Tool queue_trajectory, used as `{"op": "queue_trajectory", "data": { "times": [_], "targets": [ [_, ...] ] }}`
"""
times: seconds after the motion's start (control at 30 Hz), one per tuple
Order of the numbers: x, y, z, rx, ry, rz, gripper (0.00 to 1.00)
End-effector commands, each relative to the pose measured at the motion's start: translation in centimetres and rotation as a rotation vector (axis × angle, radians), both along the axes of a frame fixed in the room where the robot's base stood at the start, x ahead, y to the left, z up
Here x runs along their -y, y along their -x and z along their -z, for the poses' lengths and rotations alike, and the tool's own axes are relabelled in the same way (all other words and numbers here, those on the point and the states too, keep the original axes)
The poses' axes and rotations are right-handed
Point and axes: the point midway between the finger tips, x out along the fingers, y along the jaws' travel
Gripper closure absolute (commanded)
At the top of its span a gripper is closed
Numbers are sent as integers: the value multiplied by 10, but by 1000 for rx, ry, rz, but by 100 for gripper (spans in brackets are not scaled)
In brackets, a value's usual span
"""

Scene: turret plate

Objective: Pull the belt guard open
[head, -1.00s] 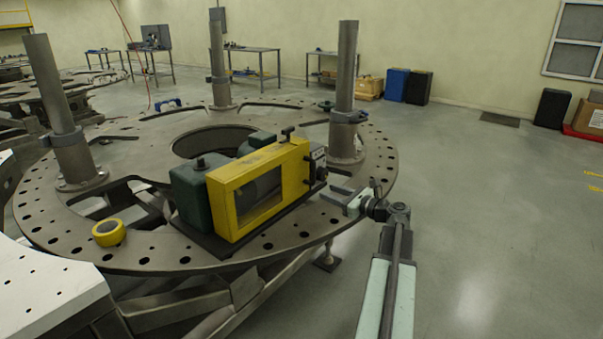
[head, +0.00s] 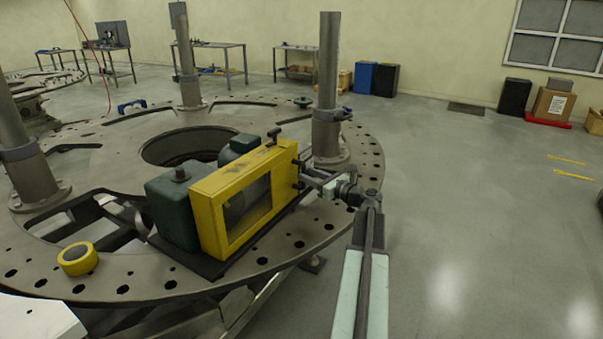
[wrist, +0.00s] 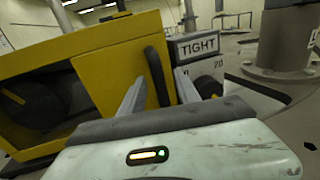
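The yellow belt guard (head: 207,208), a box frame with a window, stands closed against the green machine housings (head: 172,205) on the round plate. In the wrist view the guard (wrist: 102,65) fills the left side. A dark upright bar handle (wrist: 157,75) sits near its right edge, beside a panel marked TIGHT (wrist: 198,46). My gripper (head: 304,174) is at the guard's right end. In the wrist view my gripper's two fingers (wrist: 161,82) are apart, one on each side of the handle. Whether either finger touches it I cannot tell.
The round plate (head: 110,282) has many holes and carries upright posts, one (head: 327,90) close behind my gripper. A yellow roll (head: 77,259) lies on the plate at the left. The floor (head: 470,220) to the right is clear.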

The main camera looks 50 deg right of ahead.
Motion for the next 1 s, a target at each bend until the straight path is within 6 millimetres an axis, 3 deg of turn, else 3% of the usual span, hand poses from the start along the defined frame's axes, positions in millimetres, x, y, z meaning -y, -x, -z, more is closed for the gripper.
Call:
{"op": "queue_trajectory", "data": {
  "times": [0.1, 0.2, 0.47, 0.63, 1.0],
  "targets": [
    [-2, -22, 0, 0, 0, -5, 61],
    [-4, -31, 0, 0, 0, -7, 61],
    [-6, -34, 0, 0, 1, -8, 61],
    [-7, -34, 0, 0, 1, -9, 100],
    [-7, -34, 0, 0, 1, -9, 100]
  ]
}}
